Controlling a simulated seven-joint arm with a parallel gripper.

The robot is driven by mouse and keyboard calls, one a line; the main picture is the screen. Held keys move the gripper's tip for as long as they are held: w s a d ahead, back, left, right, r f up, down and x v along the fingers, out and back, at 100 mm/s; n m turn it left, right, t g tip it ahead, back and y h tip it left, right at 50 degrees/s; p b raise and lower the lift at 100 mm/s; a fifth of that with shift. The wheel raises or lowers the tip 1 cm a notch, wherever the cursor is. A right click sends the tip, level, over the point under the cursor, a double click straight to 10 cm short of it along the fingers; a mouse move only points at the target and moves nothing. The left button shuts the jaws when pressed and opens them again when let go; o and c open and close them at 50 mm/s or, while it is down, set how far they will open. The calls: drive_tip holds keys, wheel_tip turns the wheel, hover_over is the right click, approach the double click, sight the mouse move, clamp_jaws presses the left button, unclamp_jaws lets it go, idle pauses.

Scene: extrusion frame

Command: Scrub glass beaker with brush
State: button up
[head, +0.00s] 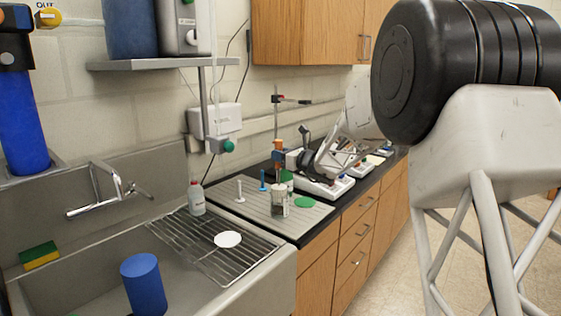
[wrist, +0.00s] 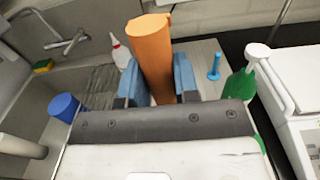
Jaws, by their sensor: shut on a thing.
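My gripper (wrist: 156,88) is shut on an upright orange cylinder (wrist: 151,50), which looks like the brush handle, between its blue fingers. In the head view the orange piece (head: 279,145) shows small above the counter, by my gripper (head: 277,165). Any bristles below it are hidden or too small to make out. A clear glass beaker (head: 277,208) stands on the grey ribbed drainboard, below my gripper in the picture. I cannot tell whether the brush touches it. The beaker is not clear in the wrist view.
A green bottle (wrist: 238,85) stands close right of my gripper. Blue (head: 262,181) and white (head: 240,190) pegs, and a green disc (head: 304,202), are on the drainboard. White devices (head: 325,186) stand behind.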

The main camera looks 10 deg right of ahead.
drive_tip(key=shift+w+d+r, duration=0.1)
drive_tip(key=shift+w+d, duration=0.05)
drive_tip(key=shift+d, duration=0.35)
idle(0.6)
drive_tip(key=shift+f, duration=2.05)
drive_tip(key=shift+r, duration=0.1)
drive_tip(key=shift+r, duration=1.95)
drive_tip(key=shift+w+d, duration=0.15)
drive_tip(key=shift+w, duration=0.35)
drive_tip(key=shift+f, duration=2)
